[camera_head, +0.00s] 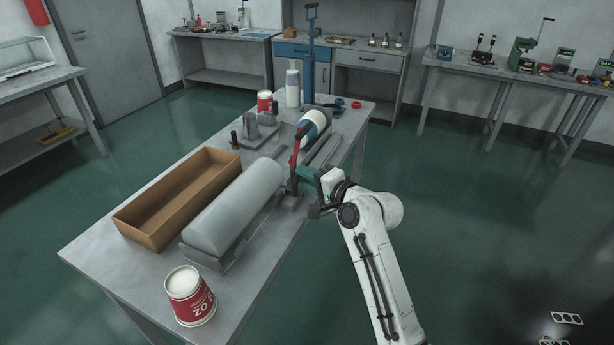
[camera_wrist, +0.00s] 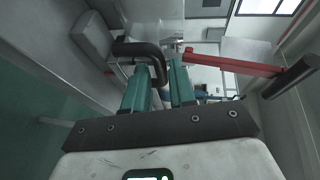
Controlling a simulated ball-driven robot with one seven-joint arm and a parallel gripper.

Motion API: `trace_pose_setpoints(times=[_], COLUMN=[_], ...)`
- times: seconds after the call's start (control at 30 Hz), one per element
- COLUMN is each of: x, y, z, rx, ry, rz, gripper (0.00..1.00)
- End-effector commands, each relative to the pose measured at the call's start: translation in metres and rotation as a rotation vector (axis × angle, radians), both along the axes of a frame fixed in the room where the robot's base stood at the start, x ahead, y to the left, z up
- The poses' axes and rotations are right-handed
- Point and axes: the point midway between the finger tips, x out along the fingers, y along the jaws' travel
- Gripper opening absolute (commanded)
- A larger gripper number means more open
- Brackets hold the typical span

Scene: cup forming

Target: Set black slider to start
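A black bent bar (camera_wrist: 158,58), which may be the black slider, shows in the wrist view. One end comes down at the gap between the two teal fingers of my gripper (camera_wrist: 160,72). The fingers stand apart, with the bar's end at or between them. I cannot tell if they touch it. In the head view my gripper (camera_head: 306,181) is low at the right side of the machine on the table, beside the upright red lever (camera_head: 295,150). The slider cannot be made out there, and no start mark is readable.
The red lever with a black grip (camera_wrist: 235,64) crosses near my gripper on the right in the wrist view. The table (camera_head: 105,255) also holds a brown box (camera_head: 150,240), a grey roll (camera_head: 235,210) and a red-and-white cup (camera_head: 190,297). Open floor lies to the right.

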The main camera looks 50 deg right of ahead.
Motion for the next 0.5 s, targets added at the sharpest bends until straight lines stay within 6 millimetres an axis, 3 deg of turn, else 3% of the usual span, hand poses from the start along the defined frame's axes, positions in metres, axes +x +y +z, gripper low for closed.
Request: trace_pose_setpoints(times=[0.3,0.5], x=[0.003,0.0028], y=[0.0001,0.0001], z=[-0.0003,-0.0004], rx=[-0.001,-0.001], ry=[0.0,0.0], rz=[0.0,0.0], gripper=[0.25,0.07])
